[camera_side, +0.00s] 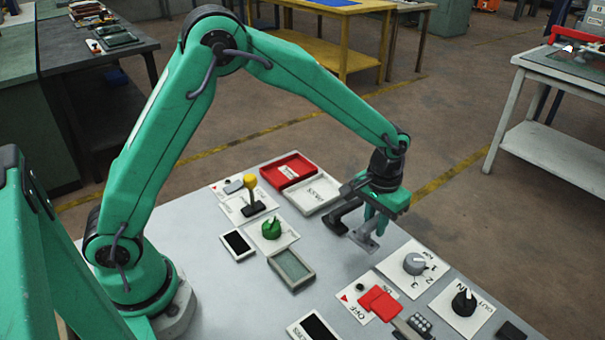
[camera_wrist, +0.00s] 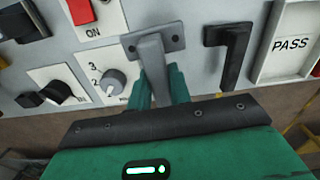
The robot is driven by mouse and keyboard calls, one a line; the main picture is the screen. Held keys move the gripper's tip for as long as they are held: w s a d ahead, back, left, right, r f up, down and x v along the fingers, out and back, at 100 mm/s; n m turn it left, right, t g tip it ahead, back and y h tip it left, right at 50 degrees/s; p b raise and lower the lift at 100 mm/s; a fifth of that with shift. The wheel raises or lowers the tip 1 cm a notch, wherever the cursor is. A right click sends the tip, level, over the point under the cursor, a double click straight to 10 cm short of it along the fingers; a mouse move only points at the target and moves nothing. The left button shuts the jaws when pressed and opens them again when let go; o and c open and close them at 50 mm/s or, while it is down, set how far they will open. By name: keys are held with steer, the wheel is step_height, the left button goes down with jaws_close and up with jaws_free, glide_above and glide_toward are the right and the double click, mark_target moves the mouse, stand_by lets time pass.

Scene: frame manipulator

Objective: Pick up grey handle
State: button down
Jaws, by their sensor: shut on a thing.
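The grey handle (camera_wrist: 151,54) stands on a flat mounting plate with screw holes, in the upper middle of the wrist view. In the side view the grey handle (camera_side: 364,240) shows just below my gripper (camera_side: 377,214). My gripper also shows in the wrist view (camera_wrist: 157,88), with its green fingers shut on the grey handle's near part. The fingers and the handle hide part of each other. The handle's plate appears at the panel surface; I cannot tell whether it touches. A black handle (camera_wrist: 236,52) is to the right in the wrist view, apart from my fingers.
A grey dial (camera_side: 415,263), a black knob (camera_side: 464,301) and a red switch (camera_side: 378,302) lie at the near right. The PASS tray (camera_side: 313,194) and red tray (camera_side: 286,170) are behind my gripper. A green knob (camera_side: 271,228) and a yellow-topped lever (camera_side: 250,184) are left.

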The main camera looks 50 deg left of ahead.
steer(key=s+d+r, duration=0.5)
steer(key=s+d, duration=0.1)
steer(key=s, duration=0.1)
steer(key=shift+d+r, duration=0.3)
steer(key=shift+r, duration=0.1)
stand_by(0.3)
